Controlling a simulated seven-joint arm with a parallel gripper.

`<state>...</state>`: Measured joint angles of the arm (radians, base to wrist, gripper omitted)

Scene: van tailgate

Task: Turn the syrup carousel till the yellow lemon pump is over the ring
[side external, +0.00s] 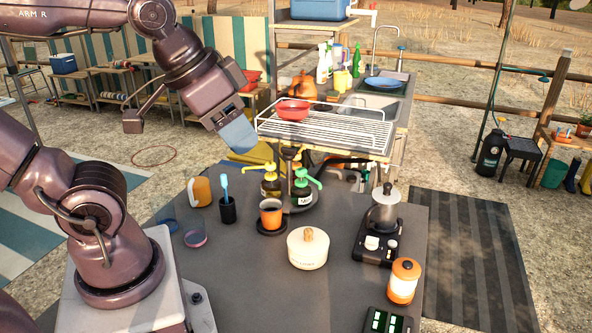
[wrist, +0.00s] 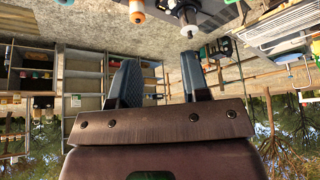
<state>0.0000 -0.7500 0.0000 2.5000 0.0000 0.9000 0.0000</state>
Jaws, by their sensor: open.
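The syrup carousel (side external: 318,203) stands at the far side of the grey table, with several pump bottles on its dark round base. The yellow lemon pump (side external: 268,174) is at its left and a green pump (side external: 302,187), labelled Mint, is at its front right. A dark-topped pump (side external: 290,154) is behind them. An orange mug (side external: 270,213) stands on a dark round piece (side external: 271,230) in front of the yellow pump; I cannot tell whether this is the ring. My gripper (side external: 238,137) is empty, above and left of the carousel, apart from it. Its open fingers show in the wrist view (wrist: 158,85).
A white lidded pot (side external: 308,250) stands front right of the mug. A black appliance (side external: 377,242) and orange lantern (side external: 404,281) are at the right. A dark cup with a blue brush (side external: 227,208) and an orange mug-like item (side external: 202,191) are at the left. A wire rack (side external: 330,130) is behind.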

